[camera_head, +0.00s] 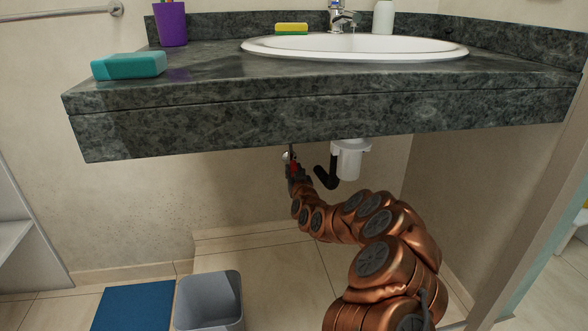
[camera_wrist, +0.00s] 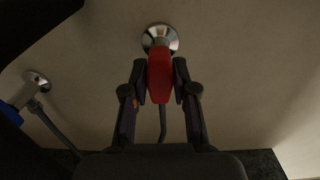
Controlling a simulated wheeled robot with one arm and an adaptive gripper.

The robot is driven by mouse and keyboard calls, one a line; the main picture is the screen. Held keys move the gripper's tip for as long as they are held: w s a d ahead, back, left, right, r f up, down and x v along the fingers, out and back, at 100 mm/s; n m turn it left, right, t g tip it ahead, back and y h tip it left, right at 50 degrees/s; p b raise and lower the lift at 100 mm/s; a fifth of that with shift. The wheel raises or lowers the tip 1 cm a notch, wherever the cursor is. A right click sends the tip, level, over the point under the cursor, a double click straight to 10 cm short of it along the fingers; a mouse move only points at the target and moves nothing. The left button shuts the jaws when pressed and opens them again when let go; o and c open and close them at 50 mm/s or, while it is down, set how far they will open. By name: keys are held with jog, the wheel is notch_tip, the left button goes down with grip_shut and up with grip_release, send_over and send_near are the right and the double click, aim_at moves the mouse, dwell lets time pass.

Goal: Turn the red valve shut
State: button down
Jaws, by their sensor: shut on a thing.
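The red valve (camera_wrist: 160,78) is on the wall under the counter, in front of a round chrome wall plate (camera_wrist: 160,38). In the head view the red valve (camera_head: 294,168) is small and partly hidden by my gripper (camera_head: 291,171). In the wrist view my gripper (camera_wrist: 160,88) has one finger on each side of the red handle and is shut on it. The red handle points down the picture, away from the wall plate. A thin dark hose shows below it.
A second chrome fitting (camera_wrist: 37,82) with a blue handle (camera_wrist: 9,113) is at the left in the wrist view. A white sink trap (camera_head: 349,158) with a black pipe hangs right of my gripper. The dark stone counter (camera_head: 330,115) is overhead. A grey bin (camera_head: 209,300) and blue mat (camera_head: 133,306) are on the floor.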

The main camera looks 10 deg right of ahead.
jog(key=shift+r, duration=0.1)
dwell(0.3)
jog(key=shift+m+p, duration=0.35)
jog(key=shift+m, duration=1.15)
jog(key=m+b, duration=0.2)
jog(key=m, duration=0.3)
jog(key=shift+a, duration=0.1)
jog(key=m+b, duration=0.3)
jog(key=m, duration=0.1)
jog(key=shift+a+m, duration=0.1)
jog(key=shift+m, duration=0.3)
jog(key=m+b, duration=0.1)
jog(key=m, duration=0.3)
jog(key=shift+r+m, duration=0.1)
jog(key=shift+m, duration=0.3)
